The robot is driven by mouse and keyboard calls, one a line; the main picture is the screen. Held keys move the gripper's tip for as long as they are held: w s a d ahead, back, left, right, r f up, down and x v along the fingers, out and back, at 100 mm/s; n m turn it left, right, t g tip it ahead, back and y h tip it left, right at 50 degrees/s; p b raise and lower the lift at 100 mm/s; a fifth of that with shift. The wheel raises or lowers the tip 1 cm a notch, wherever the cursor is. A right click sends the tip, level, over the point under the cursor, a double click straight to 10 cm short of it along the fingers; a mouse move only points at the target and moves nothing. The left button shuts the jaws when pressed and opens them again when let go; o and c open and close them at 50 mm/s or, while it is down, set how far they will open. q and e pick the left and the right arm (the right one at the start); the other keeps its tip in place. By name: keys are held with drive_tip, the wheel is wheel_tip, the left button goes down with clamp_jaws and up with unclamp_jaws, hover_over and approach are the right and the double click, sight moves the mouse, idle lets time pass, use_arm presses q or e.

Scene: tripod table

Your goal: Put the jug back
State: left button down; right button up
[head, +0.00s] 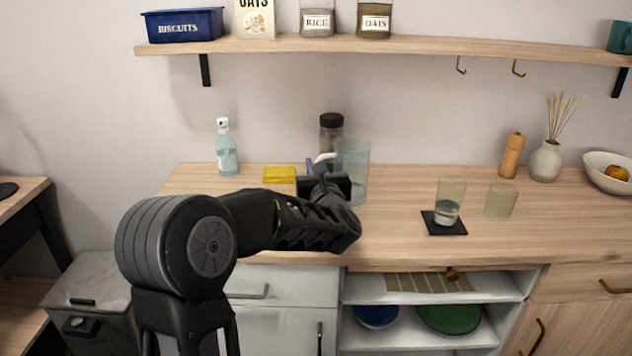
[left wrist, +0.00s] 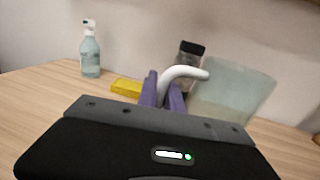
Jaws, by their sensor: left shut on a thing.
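The jug (head: 356,165) is clear, pale blue-green and has a white handle. It stands about upright over the back middle of the counter, partly hidden by my left gripper (head: 317,168). I cannot tell whether its base touches the wood. In the left wrist view the jug (left wrist: 236,92) is to the right of the purple fingers (left wrist: 163,92), which are shut on its white handle (left wrist: 184,73). A glass (head: 449,205) with some water stands on a black coaster (head: 443,228). An empty-looking glass (head: 501,201) stands to its right. My right gripper is out of view.
A dark-capped bottle (head: 331,128) stands close behind the jug. A yellow sponge (head: 279,174) and a spray bottle (head: 227,150) are to the left. A pepper mill (head: 511,156), vase (head: 545,161) and bowl (head: 606,175) are at the right. A shelf (head: 400,45) hangs above.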

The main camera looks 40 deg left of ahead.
use_arm(q)
drive_tip(key=shift+r, duration=0.1)
drive_tip(key=shift+f, duration=1.95)
drive_tip(key=c, duration=1.5)
unclamp_jaws()
drive_tip(key=b+v, duration=0.1)
drive_tip(key=v, duration=1.1)
drive_tip(key=shift+b, duration=0.35)
